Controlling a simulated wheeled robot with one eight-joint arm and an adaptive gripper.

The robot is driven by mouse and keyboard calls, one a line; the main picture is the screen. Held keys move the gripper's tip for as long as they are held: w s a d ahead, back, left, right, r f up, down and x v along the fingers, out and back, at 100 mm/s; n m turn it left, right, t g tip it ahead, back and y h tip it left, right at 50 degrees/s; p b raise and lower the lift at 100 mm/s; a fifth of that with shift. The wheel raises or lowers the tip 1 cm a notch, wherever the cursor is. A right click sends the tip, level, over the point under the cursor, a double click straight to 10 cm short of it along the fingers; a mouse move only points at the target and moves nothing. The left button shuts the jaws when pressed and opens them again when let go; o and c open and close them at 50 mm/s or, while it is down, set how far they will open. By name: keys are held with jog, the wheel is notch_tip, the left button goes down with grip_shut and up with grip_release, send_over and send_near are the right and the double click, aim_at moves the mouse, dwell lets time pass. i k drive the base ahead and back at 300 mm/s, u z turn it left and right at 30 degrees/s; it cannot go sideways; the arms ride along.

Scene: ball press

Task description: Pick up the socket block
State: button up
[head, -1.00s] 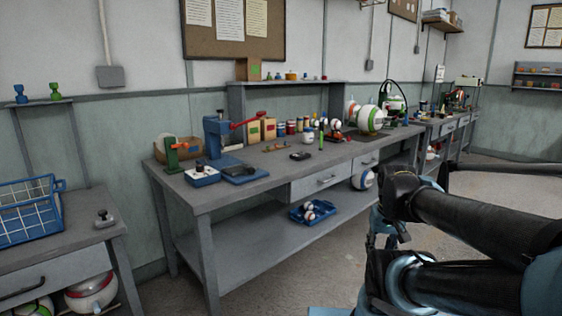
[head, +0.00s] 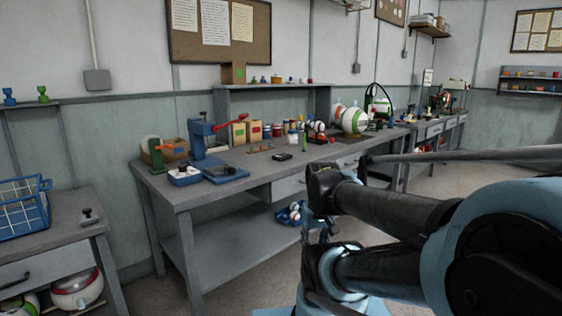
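The socket block cannot be named with certainty at this size. A small dark block (head: 282,157) lies on the middle of the long workbench, near its front edge. A small grey block with a knob (head: 89,217) sits on the left bench. A blue press (head: 201,138) with a red lever stands on the long workbench, with a dark blue plate (head: 226,173) in front of it. My black and blue arm links fill the lower right of the head view. My gripper cannot be made out, and the arm covers part of the bench front.
The long grey workbench (head: 203,196) holds a small blue tray (head: 185,177), a green clamp (head: 157,155), several jars and a large ball (head: 353,121). A blue wire basket (head: 22,210) stands on the left bench. Floor shows between the benches.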

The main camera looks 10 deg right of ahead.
aim_at(282, 157)
jog(key=i, duration=1)
